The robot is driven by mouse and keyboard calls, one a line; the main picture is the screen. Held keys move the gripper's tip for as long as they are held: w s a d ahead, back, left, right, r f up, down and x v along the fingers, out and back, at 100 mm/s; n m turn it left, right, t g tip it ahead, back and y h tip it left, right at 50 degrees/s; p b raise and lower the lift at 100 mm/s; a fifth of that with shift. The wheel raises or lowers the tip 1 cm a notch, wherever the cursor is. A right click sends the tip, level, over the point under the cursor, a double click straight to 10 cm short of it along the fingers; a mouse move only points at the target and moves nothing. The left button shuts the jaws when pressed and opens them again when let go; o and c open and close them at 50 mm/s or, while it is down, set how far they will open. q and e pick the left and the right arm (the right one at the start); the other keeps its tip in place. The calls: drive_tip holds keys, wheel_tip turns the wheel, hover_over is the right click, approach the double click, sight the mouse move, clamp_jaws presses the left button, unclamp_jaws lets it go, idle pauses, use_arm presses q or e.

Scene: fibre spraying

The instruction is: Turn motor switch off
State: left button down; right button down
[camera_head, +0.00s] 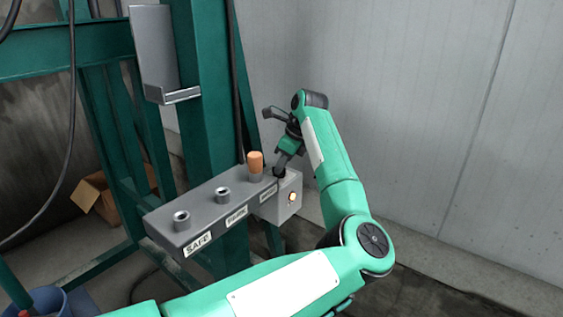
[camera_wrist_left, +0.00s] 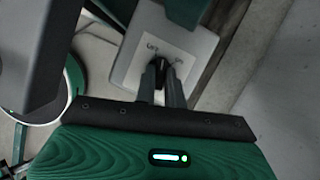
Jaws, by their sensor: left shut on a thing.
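The motor switch is a dark knob (camera_wrist_left: 161,66) on the light plate (camera_wrist_left: 192,48) of a small grey box (camera_head: 270,206). Small labels stand on both sides of the knob in the left wrist view, too blurred to read surely. A small lamp (camera_head: 292,197) glows on the box's side. My left gripper (camera_head: 280,170) reaches down onto the box top. In the left wrist view its fingers (camera_wrist_left: 162,82) are shut on the knob. The knob's exact turn is partly hidden by the fingers. My right gripper is in neither view.
A grey bracket (camera_head: 205,213) with several labelled round sockets, one marked SAFE, adjoins the box. An orange-topped plug (camera_head: 255,163) stands in the socket nearest my gripper. A green steel frame (camera_head: 205,120) rises behind. A pale wall (camera_head: 420,90) stands to the right.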

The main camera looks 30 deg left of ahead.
use_arm(q)
drive_tip(key=shift+w+r+n+g+p, duration=0.15)
drive_tip(key=shift+n+g+p, duration=0.35)
drive_tip(key=shift+n, duration=1.4)
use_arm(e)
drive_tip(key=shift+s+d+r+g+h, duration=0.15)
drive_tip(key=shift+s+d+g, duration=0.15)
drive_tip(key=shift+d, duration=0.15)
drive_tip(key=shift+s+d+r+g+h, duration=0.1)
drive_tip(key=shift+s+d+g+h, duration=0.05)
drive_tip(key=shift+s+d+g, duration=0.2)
use_arm(q)
drive_tip(key=shift+h, duration=0.3)
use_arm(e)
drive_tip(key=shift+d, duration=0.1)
use_arm(q)
drive_tip(key=c, duration=1.5)
unclamp_jaws()
